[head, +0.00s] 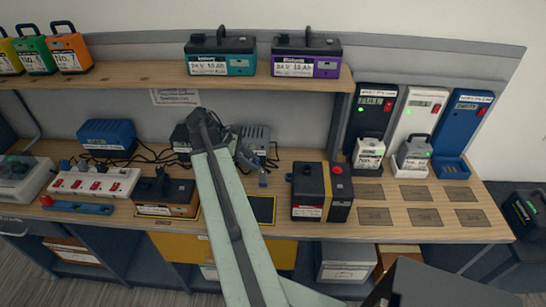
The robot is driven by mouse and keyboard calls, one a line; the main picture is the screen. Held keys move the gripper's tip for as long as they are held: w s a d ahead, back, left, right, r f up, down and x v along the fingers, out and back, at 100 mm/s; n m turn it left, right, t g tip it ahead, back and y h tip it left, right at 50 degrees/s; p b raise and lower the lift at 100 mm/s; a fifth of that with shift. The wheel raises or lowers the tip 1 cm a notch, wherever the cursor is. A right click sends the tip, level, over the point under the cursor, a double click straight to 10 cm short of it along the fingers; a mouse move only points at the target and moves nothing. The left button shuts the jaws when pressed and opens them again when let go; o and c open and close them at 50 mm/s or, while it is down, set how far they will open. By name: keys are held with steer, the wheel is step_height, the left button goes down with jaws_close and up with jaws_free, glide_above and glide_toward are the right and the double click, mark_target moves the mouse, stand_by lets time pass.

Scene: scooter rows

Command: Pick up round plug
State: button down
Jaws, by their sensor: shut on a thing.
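My gripper (246,158) is small and dark at the end of my arm, over the back middle of the bench. It is partly hidden by my own arm. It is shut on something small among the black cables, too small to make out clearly. A small blue-grey plug (263,180) shows just right of and below the gripper, by the cable ends. I cannot tell whether it is the round plug, or whether it touches the gripper.
A grey charger (255,138) and a blue charger (107,138) stand behind. A black battery with a red knob (322,192) stands right of the gripper, an orange-brown one (166,195) to the left. The shelf (130,78) hangs above. Marked squares (415,193) at the right are empty.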

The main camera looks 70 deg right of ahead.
steer(key=w+a+r+t+y+p, duration=0.2)
steer(key=w+a+p, duration=0.3)
steer(key=w, duration=0.3)
steer(key=shift+w+a+t+p, duration=0.2)
steer(key=shift+a+t+p, duration=0.1)
steer(key=shift+a, duration=0.3)
